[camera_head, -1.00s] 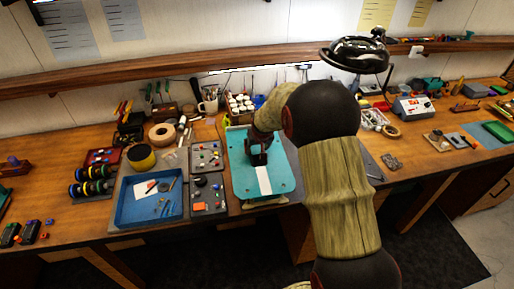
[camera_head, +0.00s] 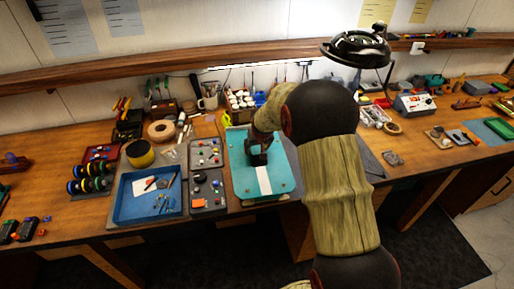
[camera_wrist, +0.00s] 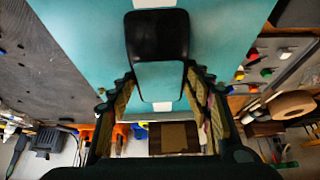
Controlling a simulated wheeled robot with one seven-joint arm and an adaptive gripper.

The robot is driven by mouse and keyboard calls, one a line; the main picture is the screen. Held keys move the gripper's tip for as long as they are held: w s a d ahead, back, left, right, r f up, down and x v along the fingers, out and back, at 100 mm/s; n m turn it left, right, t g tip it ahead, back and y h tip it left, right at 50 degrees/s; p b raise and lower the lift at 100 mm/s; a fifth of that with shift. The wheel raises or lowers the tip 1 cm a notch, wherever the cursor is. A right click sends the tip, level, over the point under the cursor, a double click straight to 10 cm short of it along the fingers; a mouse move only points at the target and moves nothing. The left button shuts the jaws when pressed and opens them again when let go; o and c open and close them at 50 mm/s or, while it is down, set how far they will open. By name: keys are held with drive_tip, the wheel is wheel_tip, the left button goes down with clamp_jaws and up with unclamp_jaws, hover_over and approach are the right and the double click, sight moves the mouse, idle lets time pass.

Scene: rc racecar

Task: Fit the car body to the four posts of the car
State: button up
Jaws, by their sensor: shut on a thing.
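The car body (camera_head: 247,180) is a flat teal shell with a white lengthwise stripe, lying about level over the middle of the bench. My gripper (camera_head: 258,158) is shut on its raised cabin. In the wrist view my gripper's fingers (camera_wrist: 160,76) stand on both sides of the cabin, with its dark window and teal roof (camera_wrist: 160,80); the car body (camera_wrist: 85,35) spreads out around it. Small dark spots show near the body's front corners; I cannot tell whether they are holes or post tips. The chassis and posts are mostly hidden under the body.
A blue tray (camera_head: 127,208) and grey parts trays (camera_head: 206,180) lie just left of the body. A dark grey mat (camera_head: 372,165) is to the right, partly behind my arm. A mug (camera_head: 208,97) and tools stand behind. A lamp (camera_head: 357,48) hangs above right.

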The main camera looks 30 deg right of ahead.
drive_tip(key=shift+f, duration=0.15)
drive_tip(key=o, duration=1.1)
drive_tip(key=shift+o, duration=0.7)
drive_tip(key=v, duration=1.2)
drive_tip(key=shift+w, duration=0.1)
